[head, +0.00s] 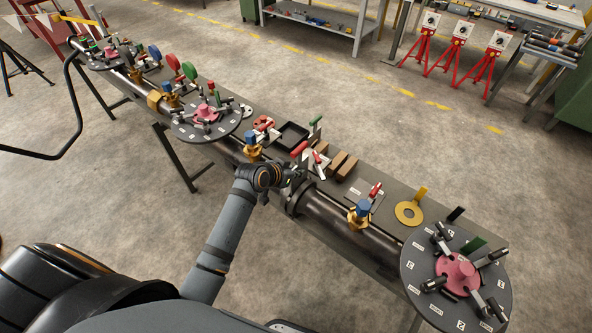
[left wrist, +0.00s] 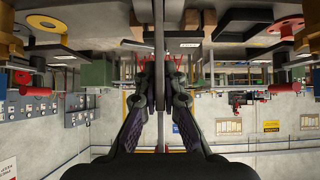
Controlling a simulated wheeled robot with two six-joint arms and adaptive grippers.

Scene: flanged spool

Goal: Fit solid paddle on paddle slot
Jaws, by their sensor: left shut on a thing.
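My left gripper (head: 290,181) is at the gap in the pipe line, just left of the dark flange (head: 297,197) at the near end of the right-hand pipe. In the left wrist view the gripper (left wrist: 160,82) is shut on a thin grey plate, the solid paddle (left wrist: 159,40), seen edge-on between the two fingers. In the head view the gripper and flange hide most of the paddle. The paddle slot lies at this flange gap; I cannot tell whether the paddle is inside it. My right gripper is not in view.
A yellow ring with a tab (head: 409,213) lies on the bench right of the pipe. Brown blocks (head: 345,168), a black tray (head: 291,136) and red-handled tools (head: 299,149) lie behind the gripper. A numbered disc (head: 410,275) with a pink hub stands at the right end.

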